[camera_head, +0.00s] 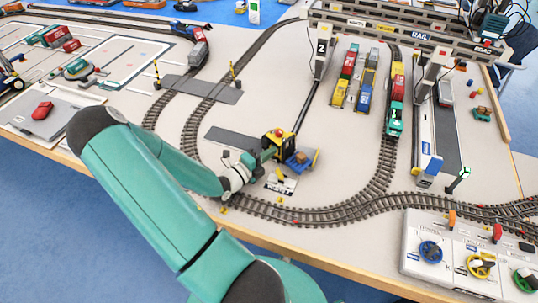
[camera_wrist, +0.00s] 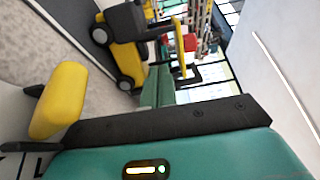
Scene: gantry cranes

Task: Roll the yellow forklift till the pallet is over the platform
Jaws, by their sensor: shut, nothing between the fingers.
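The yellow forklift (camera_head: 275,138) stands on the light tabletop inside the track loop in the head view. A blue pallet-like piece with an orange-brown load (camera_head: 300,158) is at its right front. In the wrist view the forklift (camera_wrist: 127,55) appears tilted, with its black wheels and yellow body showing. My gripper (camera_head: 264,155) is shut and empty, close beside the forklift's near side; I cannot tell whether it touches. A white marked plate (camera_head: 281,184) lies just below the forklift. Whether this is the platform is unclear.
A dark grey slab (camera_head: 234,139) lies left of the forklift. Curved track (camera_head: 300,212) runs around the near side. A crane leg (camera_head: 320,50) and rows of wagons (camera_head: 345,78) stand behind. A control panel (camera_head: 470,255) is at the front right.

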